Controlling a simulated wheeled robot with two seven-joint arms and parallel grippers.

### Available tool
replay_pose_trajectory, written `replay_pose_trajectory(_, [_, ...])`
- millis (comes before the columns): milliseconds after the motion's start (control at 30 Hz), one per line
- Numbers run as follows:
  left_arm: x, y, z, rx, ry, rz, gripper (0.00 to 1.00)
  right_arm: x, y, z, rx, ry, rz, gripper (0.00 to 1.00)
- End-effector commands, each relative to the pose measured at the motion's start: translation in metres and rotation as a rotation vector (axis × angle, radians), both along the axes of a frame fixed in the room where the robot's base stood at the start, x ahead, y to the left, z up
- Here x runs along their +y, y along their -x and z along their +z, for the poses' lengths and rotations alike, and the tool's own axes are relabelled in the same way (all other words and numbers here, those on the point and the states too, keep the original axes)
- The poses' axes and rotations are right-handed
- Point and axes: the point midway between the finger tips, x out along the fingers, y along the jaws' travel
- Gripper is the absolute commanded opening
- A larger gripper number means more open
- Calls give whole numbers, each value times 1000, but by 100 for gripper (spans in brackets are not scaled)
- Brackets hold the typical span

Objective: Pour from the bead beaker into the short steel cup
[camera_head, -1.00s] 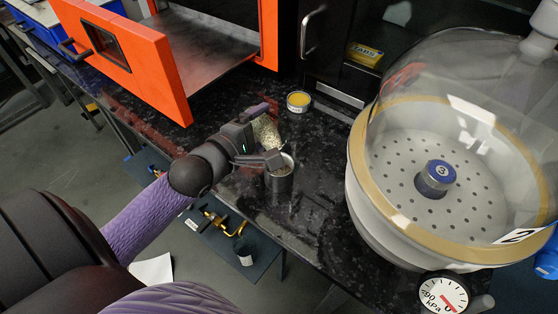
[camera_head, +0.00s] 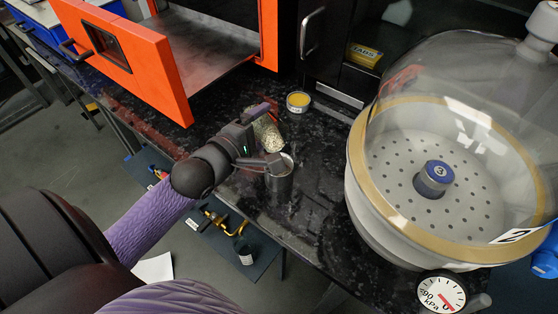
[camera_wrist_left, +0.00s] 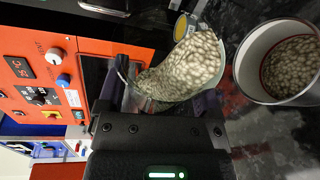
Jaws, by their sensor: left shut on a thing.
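The bead beaker (camera_head: 267,132), clear and holding pale speckled beads, is tilted beside the short steel cup. My left gripper (camera_head: 264,137) is shut around it. In the left wrist view the bead beaker (camera_wrist_left: 185,68) sits between the fingers, its beads heaped toward one side. The short steel cup (camera_head: 279,184) stands upright on the dark counter, just right of and below the beaker. In the left wrist view the cup (camera_wrist_left: 242,62) is open and has beads inside. I see no beads in the air. My right gripper is not in view.
A small yellow-topped tin (camera_head: 298,102) stands behind the beaker on the dark speckled counter (camera_head: 325,150). A large clear dome on a white base (camera_head: 360,190) fills the right side. An orange oven door (camera_head: 135,65) hangs open at the back left.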

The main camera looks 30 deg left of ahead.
Motion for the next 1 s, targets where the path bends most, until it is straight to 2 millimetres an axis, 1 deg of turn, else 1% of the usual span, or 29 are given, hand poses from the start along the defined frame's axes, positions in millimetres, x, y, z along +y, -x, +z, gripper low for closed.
replay_pose_trajectory(1000, [-1,1,4,-27,-54,0,14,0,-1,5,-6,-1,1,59])
